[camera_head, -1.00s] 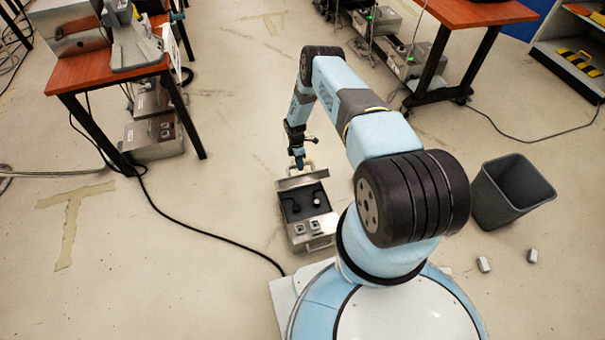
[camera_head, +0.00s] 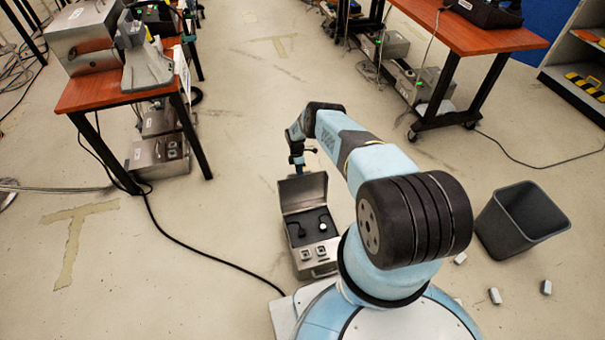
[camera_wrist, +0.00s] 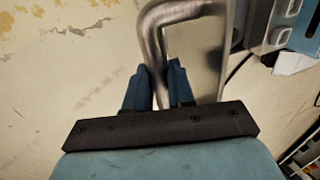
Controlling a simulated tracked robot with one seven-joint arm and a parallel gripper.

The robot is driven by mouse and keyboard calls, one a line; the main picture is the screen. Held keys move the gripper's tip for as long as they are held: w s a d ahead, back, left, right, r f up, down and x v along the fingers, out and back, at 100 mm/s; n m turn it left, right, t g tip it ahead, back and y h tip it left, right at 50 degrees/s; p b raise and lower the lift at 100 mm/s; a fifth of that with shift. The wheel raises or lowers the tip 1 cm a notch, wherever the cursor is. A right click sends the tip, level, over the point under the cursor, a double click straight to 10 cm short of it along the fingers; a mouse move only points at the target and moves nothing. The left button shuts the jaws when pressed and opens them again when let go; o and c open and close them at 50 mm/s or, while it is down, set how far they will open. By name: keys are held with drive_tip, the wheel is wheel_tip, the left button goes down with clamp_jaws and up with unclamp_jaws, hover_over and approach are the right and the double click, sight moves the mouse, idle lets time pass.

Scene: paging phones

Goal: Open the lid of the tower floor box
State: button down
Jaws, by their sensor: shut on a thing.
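The floor box (camera_head: 316,268) is a silver metal case on the floor in front of my base. Its lid (camera_head: 304,193) stands raised at the far side, with the inner face showing. The dark interior (camera_head: 313,228) holds a small black item and a small round pale-topped item. My gripper (camera_head: 297,163) is behind the lid's top edge. In the wrist view, my gripper (camera_wrist: 157,82) is shut on the lid's bent metal handle (camera_wrist: 154,48), which passes between the blue fingers. The lid partly hides the handle in the head view.
A grey bin (camera_head: 520,222) stands to the right, with several small pale blocks near it. A red-topped table (camera_head: 100,92) is at the left, with a metal box (camera_head: 160,156) beneath it. A black cable (camera_head: 200,252) runs along the floor toward my base.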

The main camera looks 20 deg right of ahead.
drive_tip(key=shift+s+f, duration=0.15)
drive_tip(key=shift+f, duration=0.4)
drive_tip(key=shift+d, duration=0.1)
drive_tip(key=c, duration=1.2)
unclamp_jaws()
drive_tip(key=shift+f, duration=0.1)
drive_tip(key=shift+o, duration=1.2)
drive_tip(key=shift+w, duration=0.2)
drive_tip(key=shift+r, duration=0.2)
drive_tip(key=shift+w+r, duration=0.15)
drive_tip(key=shift+w, duration=0.05)
drive_tip(key=v, duration=1.3)
drive_tip(key=shift+w+r, duration=0.1)
drive_tip(key=shift+r, duration=0.05)
